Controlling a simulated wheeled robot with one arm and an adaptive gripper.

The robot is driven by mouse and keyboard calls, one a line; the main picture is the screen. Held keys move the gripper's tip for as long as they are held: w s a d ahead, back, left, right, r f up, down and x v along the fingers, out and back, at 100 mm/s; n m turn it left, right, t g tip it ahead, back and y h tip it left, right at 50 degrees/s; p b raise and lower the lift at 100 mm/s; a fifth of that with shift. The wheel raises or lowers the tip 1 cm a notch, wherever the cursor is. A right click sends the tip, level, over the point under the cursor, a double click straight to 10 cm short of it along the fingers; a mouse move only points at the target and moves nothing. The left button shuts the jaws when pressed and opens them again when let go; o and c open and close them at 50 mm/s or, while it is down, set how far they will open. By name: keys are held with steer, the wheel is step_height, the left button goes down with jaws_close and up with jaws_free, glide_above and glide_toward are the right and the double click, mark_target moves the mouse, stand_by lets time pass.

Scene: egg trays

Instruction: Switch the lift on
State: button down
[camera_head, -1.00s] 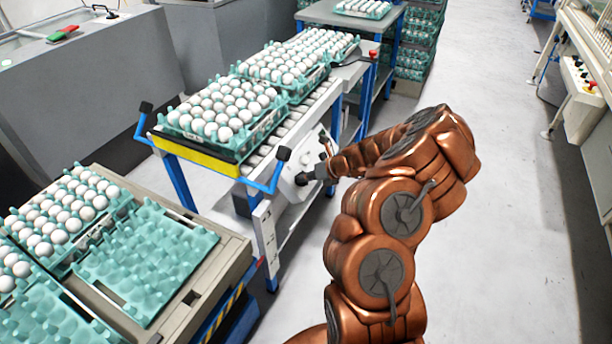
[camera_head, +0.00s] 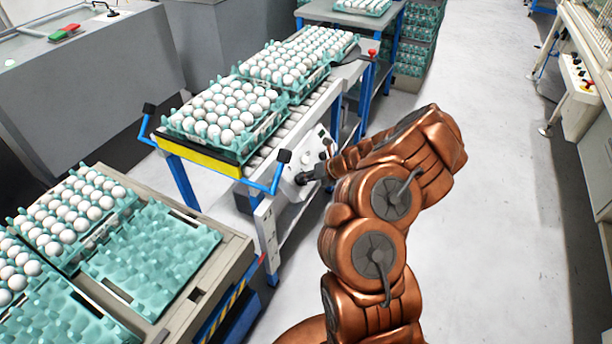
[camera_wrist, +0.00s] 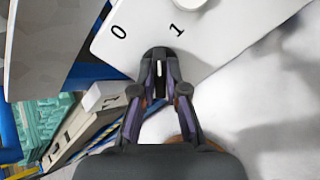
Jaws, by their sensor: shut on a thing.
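The lift's white control panel (camera_head: 290,188) is on the side of the roller conveyor with egg trays. In the wrist view the panel (camera_wrist: 225,38) bears the marks 0 and 1. A dark rotary switch (camera_wrist: 160,66) with a white line sits below these marks, between my fingertips. My gripper (camera_wrist: 160,82) is shut on this switch. The white line runs roughly up the picture, between the two marks; its exact setting is hard to tell. In the head view my gripper (camera_head: 306,177) is at the panel and hides the switch.
Egg trays (camera_head: 200,150) stand on the conveyor above the panel. A blue handle (camera_head: 268,186) sticks out left of my gripper. A pallet with more trays (camera_head: 225,258) is at the lower left. The floor on the right (camera_head: 500,240) is clear.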

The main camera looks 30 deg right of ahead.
steer(key=shift+a+m+p, duration=0.15)
steer(key=shift+m+p, duration=1.75)
steer(key=shift+p, duration=0.95)
steer(key=shift+m+p, duration=1.9)
steer(key=shift+p, duration=0.1)
steer(key=shift+m+p, duration=0.3)
steer(key=shift+m, duration=0.2)
steer(key=c, duration=1.1)
jaws_free()
steer(key=shift+f, duration=0.1)
